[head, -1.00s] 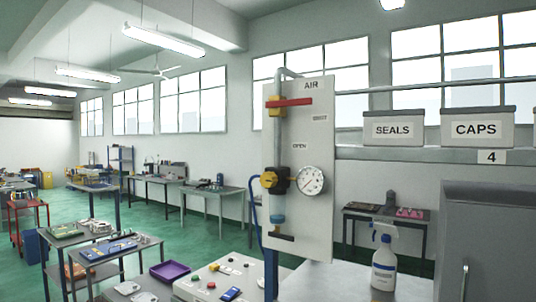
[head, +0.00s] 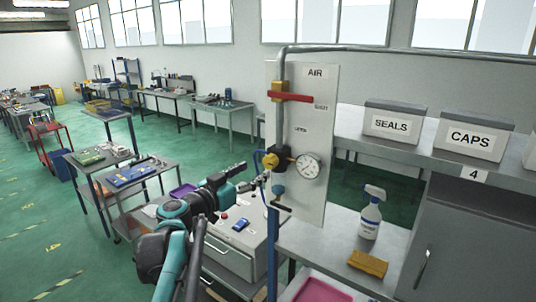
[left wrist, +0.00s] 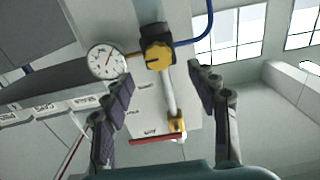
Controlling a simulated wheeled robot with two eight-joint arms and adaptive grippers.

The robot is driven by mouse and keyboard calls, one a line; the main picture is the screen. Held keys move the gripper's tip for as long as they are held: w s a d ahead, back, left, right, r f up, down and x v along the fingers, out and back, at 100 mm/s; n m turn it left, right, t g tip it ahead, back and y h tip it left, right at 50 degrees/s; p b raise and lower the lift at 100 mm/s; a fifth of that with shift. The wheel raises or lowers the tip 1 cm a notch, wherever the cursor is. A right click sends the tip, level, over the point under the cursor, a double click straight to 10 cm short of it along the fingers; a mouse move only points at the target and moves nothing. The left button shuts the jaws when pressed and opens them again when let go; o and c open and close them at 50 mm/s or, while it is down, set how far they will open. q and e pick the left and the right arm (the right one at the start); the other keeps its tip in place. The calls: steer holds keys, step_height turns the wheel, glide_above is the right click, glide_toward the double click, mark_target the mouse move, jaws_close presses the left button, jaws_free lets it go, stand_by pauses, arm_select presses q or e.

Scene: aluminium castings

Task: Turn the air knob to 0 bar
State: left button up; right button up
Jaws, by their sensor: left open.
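The air panel (head: 318,120) is a white upright board with pipework on its left side. The yellow air knob (head: 270,161) sits on a black regulator body beside a round white gauge (head: 308,166); the gauge reading is too small to tell. My left gripper (head: 254,178) is open just left of and slightly below the knob. In the left wrist view, the picture is upside down, and the yellow knob (left wrist: 159,57) lies ahead between the open fingers (left wrist: 160,80), apart from them. The gauge (left wrist: 106,62) shows beside the left finger. My right gripper is not in view.
A red lever (head: 291,97) sits above the knob on the pipe. A spray bottle (head: 371,212) and a yellow sponge (head: 368,263) stand on the bench at right. SEALS (head: 392,123) and CAPS (head: 471,137) bins sit on a shelf.

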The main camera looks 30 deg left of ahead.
mark_target(268, 163)
arm_select(q)
steer(key=w, duration=0.2)
steer(key=w+p, duration=0.1)
steer(key=w, duration=0.4)
steer(key=shift+w+d+f, duration=0.1)
steer(key=shift+d, duration=0.25)
steer(key=c, duration=1.1)
